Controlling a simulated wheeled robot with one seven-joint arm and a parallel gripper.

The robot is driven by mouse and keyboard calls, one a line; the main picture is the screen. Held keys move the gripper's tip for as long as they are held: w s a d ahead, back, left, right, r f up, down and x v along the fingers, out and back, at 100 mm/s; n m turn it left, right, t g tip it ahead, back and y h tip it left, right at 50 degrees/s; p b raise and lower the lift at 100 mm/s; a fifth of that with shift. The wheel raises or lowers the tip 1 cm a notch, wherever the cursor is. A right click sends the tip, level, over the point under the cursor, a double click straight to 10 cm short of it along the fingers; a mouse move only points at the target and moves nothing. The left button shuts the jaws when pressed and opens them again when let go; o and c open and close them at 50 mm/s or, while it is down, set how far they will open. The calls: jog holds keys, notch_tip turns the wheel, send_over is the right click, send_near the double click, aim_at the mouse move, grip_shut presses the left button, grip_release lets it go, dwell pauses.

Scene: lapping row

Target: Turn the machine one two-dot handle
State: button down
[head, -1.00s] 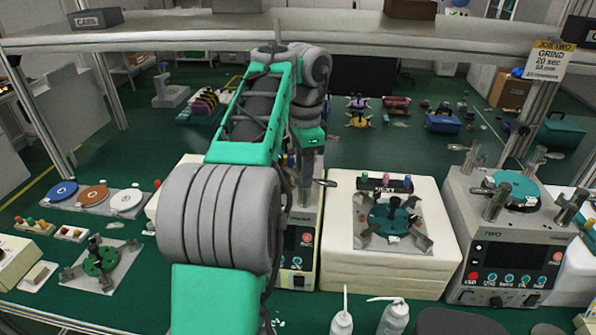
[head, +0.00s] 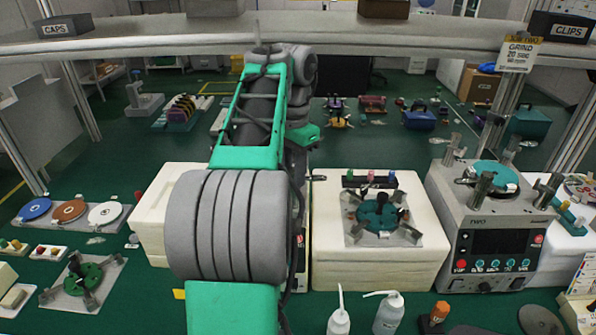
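Machine one (head: 302,250) stands behind my arm in the head view; only a narrow strip of its right side shows. A small silver lever end (head: 318,178) sticks out to the right of my arm at the height of its top. I cannot make out any dots on it. The rest of the machine's top and its other handles are hidden. My arm reaches forward, and its wrist bends down over this place. The fingers of my gripper are hidden behind the arm, so their opening and any contact with a handle cannot be seen.
Machine two (head: 492,228) stands at the right with a teal disc and upright posts on top. A cream block (head: 375,265) with a teal fixture (head: 382,214) is between. White bottles (head: 388,314) stand in front. A shelf (head: 340,30) crosses above. Coloured discs (head: 70,211) lie left.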

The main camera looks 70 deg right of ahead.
aim_at(292, 171)
jog(key=shift+w, duration=0.1)
jog(key=c, duration=1.2)
grip_release()
jog(key=shift+w+a, duration=0.1)
jog(key=shift+w, duration=0.05)
jog(key=shift+o, duration=0.2)
notch_tip(292, 171, up, 8)
jog(key=p, duration=0.7)
jog(key=shift+f, duration=0.1)
